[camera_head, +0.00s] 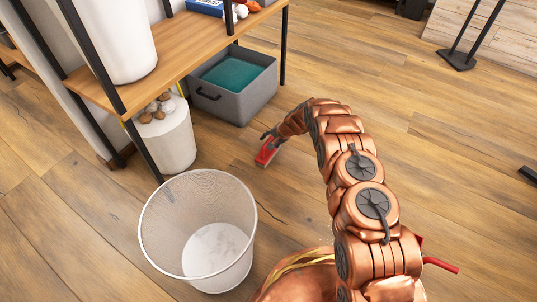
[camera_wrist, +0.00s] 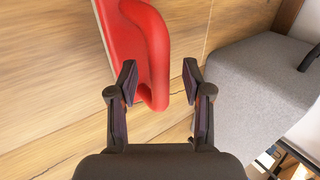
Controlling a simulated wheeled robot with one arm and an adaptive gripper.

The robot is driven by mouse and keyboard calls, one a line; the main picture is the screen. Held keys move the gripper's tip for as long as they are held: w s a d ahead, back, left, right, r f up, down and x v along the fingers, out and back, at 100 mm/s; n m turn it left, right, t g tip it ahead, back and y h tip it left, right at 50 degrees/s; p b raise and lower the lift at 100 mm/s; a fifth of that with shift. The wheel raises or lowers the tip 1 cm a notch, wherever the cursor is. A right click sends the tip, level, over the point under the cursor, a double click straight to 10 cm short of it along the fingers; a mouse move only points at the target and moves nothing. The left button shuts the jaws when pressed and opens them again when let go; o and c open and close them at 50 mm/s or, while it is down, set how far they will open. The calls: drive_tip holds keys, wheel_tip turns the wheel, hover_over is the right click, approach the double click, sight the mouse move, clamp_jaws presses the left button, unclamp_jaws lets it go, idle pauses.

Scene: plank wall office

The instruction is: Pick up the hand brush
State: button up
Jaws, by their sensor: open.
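The red hand brush (camera_head: 267,152) is on the wooden floor, in front of the grey bin under the shelf. In the wrist view its red handle (camera_wrist: 156,50) reaches down to the space between my fingertips. My gripper (camera_head: 270,134) is at the brush in the head view. In the wrist view my gripper (camera_wrist: 160,82) is open, with one finger on each side of the handle end. The left fingertip looks close to the handle; a gap shows on the right. I cannot tell whether either finger touches it. The brush's far end is cut off in the wrist view.
The grey bin (camera_head: 236,108) with teal contents stands just behind the brush; its grey side (camera_wrist: 255,90) fills the right of the wrist view. A wire mesh basket (camera_head: 198,225) and a white container (camera_head: 166,140) stand left.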

drive_tip(key=shift+w+a+f, duration=0.1)
drive_tip(key=shift+a+f, duration=0.1)
drive_tip(key=shift+f, duration=0.25)
drive_tip(key=shift+c, duration=0.5)
clamp_jaws()
drive_tip(key=shift+r, duration=0.1)
